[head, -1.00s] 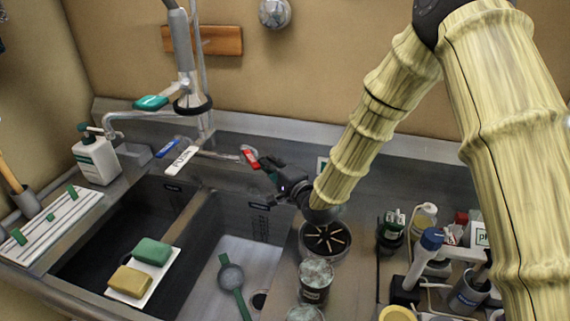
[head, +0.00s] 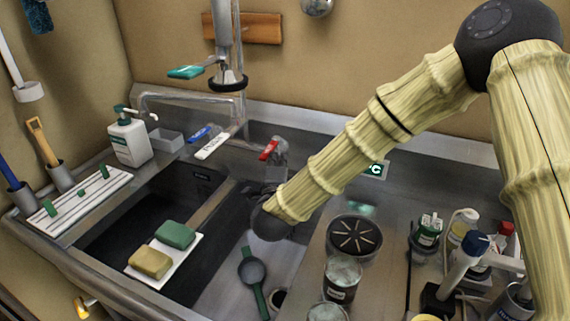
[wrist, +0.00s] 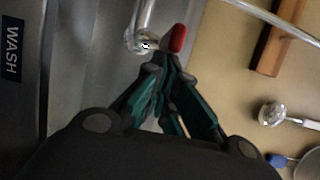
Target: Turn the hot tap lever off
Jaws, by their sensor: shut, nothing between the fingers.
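The red tap lever (head: 268,150) sits on its metal tap at the back of the sink, right of the blue lever (head: 200,133). The red lever points down-left from the tap in the head view. In the wrist view, the red lever (wrist: 177,38) stands just beyond my fingertips, beside the shiny tap body (wrist: 145,42). My gripper (wrist: 164,64) is shut and empty, its green fingers close to the lever; contact cannot be told. In the head view my dark wrist partly hides the gripper, below and left of the red lever.
A tall spray column with a green handle (head: 186,72) rises behind the basins. A white plate (head: 183,262) holds green and yellow sponges. A round dark-topped container (head: 355,236), jars and bottles crowd the right counter. A soap bottle (head: 130,138) stands at left.

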